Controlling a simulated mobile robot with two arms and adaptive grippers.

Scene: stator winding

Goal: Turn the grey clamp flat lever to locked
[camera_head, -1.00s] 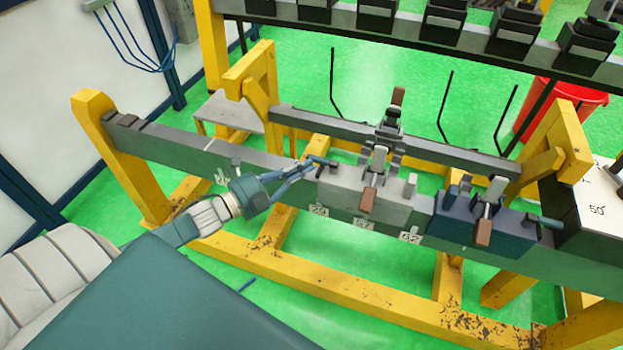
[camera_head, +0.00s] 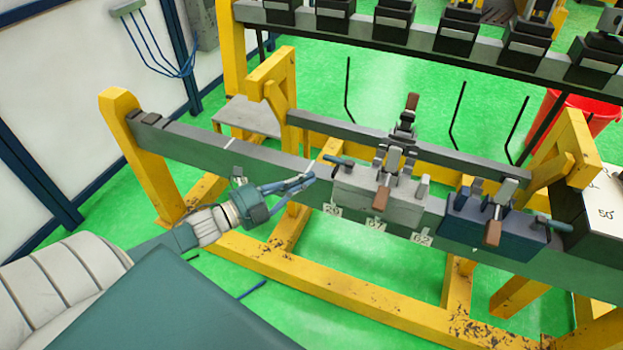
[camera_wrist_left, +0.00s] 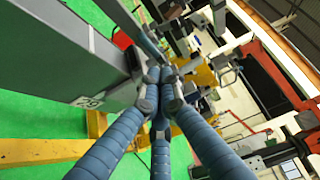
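The grey clamp (camera_head: 400,208) is a light grey block on the long grey beam, with brown-tipped upright levers on top. Its flat lever (camera_head: 338,161) is a short dark teal handle at the block's left end, pointing left. My left gripper (camera_head: 311,178) is just left of the block, below and apart from the lever's tip in the head view. In the left wrist view its blue fingers (camera_wrist_left: 160,92) converge with tips together, and I see nothing clearly held. My right gripper is not in view.
A dark blue clamp (camera_head: 490,222) sits to the right on the same beam (camera_head: 225,160). A yellow frame (camera_head: 135,150) carries the beam. A rear rail (camera_head: 340,130) runs behind the clamps. A red bin (camera_head: 590,110) stands at the right.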

